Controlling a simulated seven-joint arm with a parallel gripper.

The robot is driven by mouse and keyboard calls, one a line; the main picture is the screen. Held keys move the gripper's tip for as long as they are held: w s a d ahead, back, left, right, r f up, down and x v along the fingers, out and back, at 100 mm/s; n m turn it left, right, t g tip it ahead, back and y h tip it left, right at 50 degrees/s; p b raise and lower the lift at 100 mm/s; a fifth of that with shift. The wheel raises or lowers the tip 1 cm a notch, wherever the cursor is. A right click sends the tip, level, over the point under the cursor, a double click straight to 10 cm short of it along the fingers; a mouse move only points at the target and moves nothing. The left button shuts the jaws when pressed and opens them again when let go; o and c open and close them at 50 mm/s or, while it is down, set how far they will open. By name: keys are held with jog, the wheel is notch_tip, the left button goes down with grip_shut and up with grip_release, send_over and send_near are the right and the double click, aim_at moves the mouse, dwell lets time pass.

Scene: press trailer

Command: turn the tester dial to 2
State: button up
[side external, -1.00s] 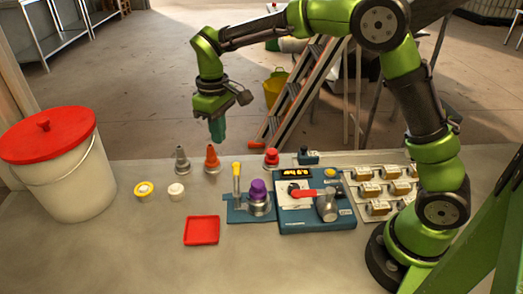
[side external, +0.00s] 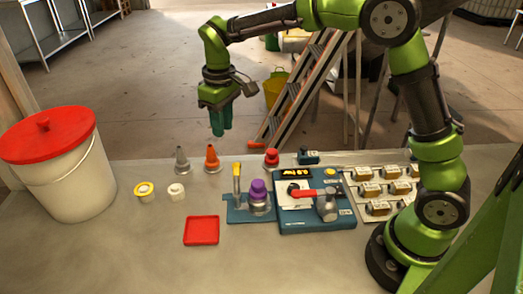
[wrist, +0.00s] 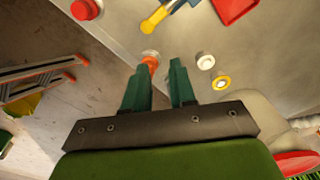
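The blue tester (side external: 316,222) stands on the bench right of centre in the side view. Its dial (side external: 303,193) has a long red handle pointing right, over a pale plate; I cannot read any dial markings. A small display (side external: 295,171) above it glows orange, its characters too small to read surely. My gripper (side external: 221,132) hangs high, left of the tester and apart from it, fingers pointing down. In the wrist view my gripper (wrist: 160,66) has its two green fingers spread, with nothing held between them. The tester is not visible in the wrist view.
A grey metal cylinder (side external: 327,206) sits on the tester's right. A blue stand with a purple knob (side external: 258,188) and yellow-topped lever (side external: 237,175) is left of it. Orange (side external: 212,160) and grey cones (side external: 182,161), a red tray (side external: 201,231) and a lidded bucket (side external: 65,172) stand further left.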

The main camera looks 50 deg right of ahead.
jog(key=o, duration=0.5)
jog(key=s+d+r, duration=0.4)
jog(key=shift+s+d, duration=0.4)
jog(key=shift+o, duration=0.3)
jog(key=shift+n, duration=0.7)
jog(key=s, duration=0.1)
jog(key=s+d, duration=0.1)
jog(key=s, duration=0.2)
jog(key=shift+d+r, duration=0.35)
jog(key=shift+r, duration=0.05)
jog(key=n, duration=0.4)
send_over(294, 187)
notch_tip(294, 187, down, 2)
jog(key=shift+n, duration=0.5)
notch_tip(294, 187, down, 17)
jog(key=shift+f, duration=0.2)
jog(key=c, duration=1)
